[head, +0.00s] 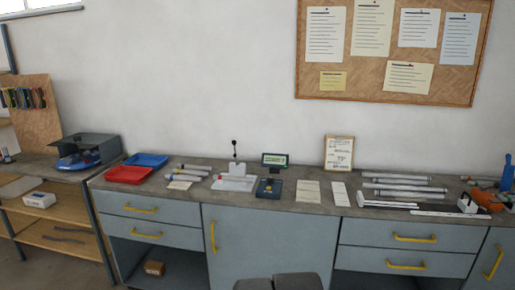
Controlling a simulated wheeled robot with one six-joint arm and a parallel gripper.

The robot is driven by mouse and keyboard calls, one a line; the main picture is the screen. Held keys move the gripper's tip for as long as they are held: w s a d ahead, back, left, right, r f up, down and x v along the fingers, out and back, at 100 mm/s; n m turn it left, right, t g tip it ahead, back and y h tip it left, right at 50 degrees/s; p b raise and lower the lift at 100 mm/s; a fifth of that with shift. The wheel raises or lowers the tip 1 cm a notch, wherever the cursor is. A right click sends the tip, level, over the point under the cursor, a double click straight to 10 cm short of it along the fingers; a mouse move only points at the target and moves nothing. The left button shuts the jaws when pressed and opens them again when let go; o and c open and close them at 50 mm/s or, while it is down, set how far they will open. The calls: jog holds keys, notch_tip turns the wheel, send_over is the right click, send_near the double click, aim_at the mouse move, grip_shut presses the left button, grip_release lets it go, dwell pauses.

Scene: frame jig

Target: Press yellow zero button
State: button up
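A dark blue device (270,189) lies on the grey worktop, near the middle of the head view. A small yellowish spot (269,183) shows on its top; it is too small to tell whether this is the zero button. A dark display with a green screen (274,160) stands just behind the device. Dark rounded parts of my own body show at the bottom edge. My gripper's fingers are not in view, and nothing of mine touches the device.
Left of the device stands a white fixture (234,184), then several grey tubes, a red tray (131,175) and a blue tray (150,160). Right are paper sheets (308,192), long rails and an orange tool (487,200). Blue-grey cabinets (262,240) with yellow handles front the worktop.

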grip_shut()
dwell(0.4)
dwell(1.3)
